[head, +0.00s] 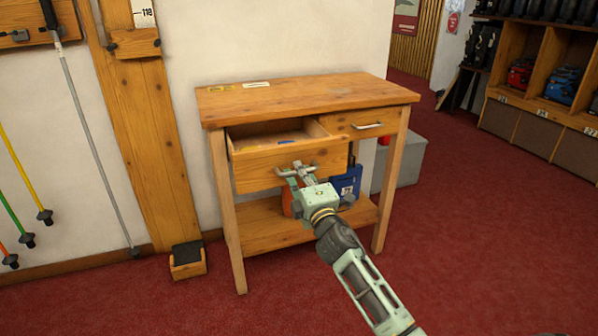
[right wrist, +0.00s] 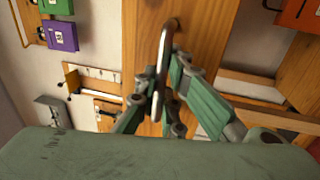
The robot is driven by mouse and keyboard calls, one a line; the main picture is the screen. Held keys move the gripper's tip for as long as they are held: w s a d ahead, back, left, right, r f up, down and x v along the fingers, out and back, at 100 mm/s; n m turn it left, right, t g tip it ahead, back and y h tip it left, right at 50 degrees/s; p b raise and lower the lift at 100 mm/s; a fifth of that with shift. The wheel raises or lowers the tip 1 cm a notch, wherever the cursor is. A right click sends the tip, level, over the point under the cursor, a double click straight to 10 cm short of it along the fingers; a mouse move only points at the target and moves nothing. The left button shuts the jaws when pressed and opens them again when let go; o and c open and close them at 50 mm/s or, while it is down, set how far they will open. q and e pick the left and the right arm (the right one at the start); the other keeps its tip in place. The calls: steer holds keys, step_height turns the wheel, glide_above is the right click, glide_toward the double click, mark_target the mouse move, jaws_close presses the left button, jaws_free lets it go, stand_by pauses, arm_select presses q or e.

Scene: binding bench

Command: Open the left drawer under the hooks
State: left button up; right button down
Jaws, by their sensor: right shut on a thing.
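In the right wrist view the handle (right wrist: 166,50) is a curved silver bar passing between the fingers (right wrist: 163,92). The right drawer (head: 350,122) beside it is shut. No hooks show above the bench in the head view. My left gripper is not in view.
The bench's lower shelf (head: 262,222) holds an orange thing and a blue thing (head: 347,181). A grey box (head: 408,160) stands behind the bench at right. Ski poles hang on the left wall. Red carpet in front is clear.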

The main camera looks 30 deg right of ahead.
steer(key=c, duration=1.8)
jaws_free()
steer(key=shift+c, duration=0.2)
steer(key=v, duration=1.2)
